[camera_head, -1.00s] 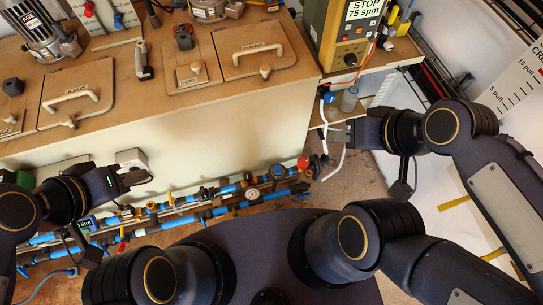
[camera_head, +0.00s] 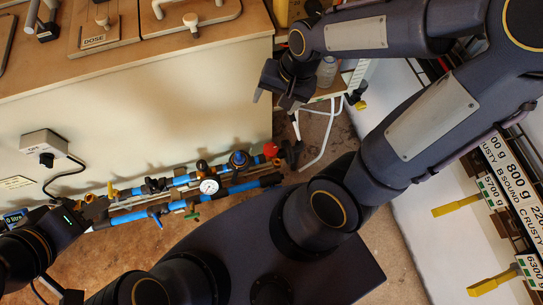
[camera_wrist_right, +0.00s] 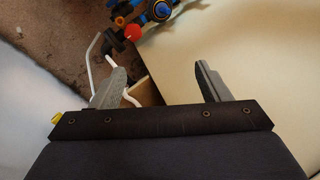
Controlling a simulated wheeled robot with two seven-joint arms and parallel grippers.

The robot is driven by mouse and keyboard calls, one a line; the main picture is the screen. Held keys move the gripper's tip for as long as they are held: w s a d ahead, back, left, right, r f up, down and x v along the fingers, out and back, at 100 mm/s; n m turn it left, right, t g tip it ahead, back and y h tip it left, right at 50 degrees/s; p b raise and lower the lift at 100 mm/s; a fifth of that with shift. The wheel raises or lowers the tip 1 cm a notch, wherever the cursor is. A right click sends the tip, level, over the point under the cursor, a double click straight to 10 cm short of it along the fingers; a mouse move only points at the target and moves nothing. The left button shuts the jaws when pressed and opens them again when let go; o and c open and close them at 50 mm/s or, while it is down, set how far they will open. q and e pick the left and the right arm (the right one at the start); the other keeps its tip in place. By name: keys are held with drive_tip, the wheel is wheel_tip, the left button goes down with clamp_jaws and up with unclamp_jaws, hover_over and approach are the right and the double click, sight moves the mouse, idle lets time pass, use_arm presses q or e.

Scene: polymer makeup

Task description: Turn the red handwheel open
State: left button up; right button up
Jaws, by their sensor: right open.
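The small red handwheel (camera_head: 271,150) sits at the right end of the blue pipework, low in front of the cream cabinet. It also shows at the top of the right wrist view (camera_wrist_right: 132,32). My right gripper (camera_head: 275,102) is above it in the head view, apart from it and pointing down. In the right wrist view its two grey fingers (camera_wrist_right: 160,82) are spread, with nothing held between them. My left gripper (camera_head: 97,209) is at the left end of the pipework; its fingers are too small and dark to read.
A round gauge (camera_head: 209,186) and blue pipes (camera_head: 180,180) run left of the handwheel. The cabinet wall (camera_head: 130,105) rises behind them. A white bent tube (camera_head: 327,135) stands to the right. A grey switch box (camera_head: 45,146) is on the cabinet's left.

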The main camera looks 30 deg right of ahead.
sight(270, 148)
drive_tip(key=w+f+m+h+b, duration=0.1)
drive_tip(key=f+b, duration=0.2)
drive_tip(key=f, duration=0.5)
drive_tip(key=w+f+m+g+b, duration=0.1)
drive_tip(key=f+b, duration=0.3)
drive_tip(key=f, duration=0.5)
drive_tip(key=w+f+m+g+h+b, duration=0.1)
drive_tip(key=f+b, duration=0.2)
drive_tip(key=f, duration=0.5)
drive_tip(key=shift+w+d+f+m+h, duration=0.25)
drive_tip(key=shift+w+f+m+h, duration=0.05)
drive_tip(key=shift+f, duration=0.05)
wheel_tip(270, 148, down, 8)
drive_tip(key=b, duration=0.4)
drive_tip(key=shift+r, duration=0.2)
use_arm(q)
wheel_tip(270, 148, down, 18)
drive_tip(key=shift+r, duration=0.25)
use_arm(e)
drive_tip(key=c, duration=0.9)
drive_tip(key=shift+c, duration=0.2)
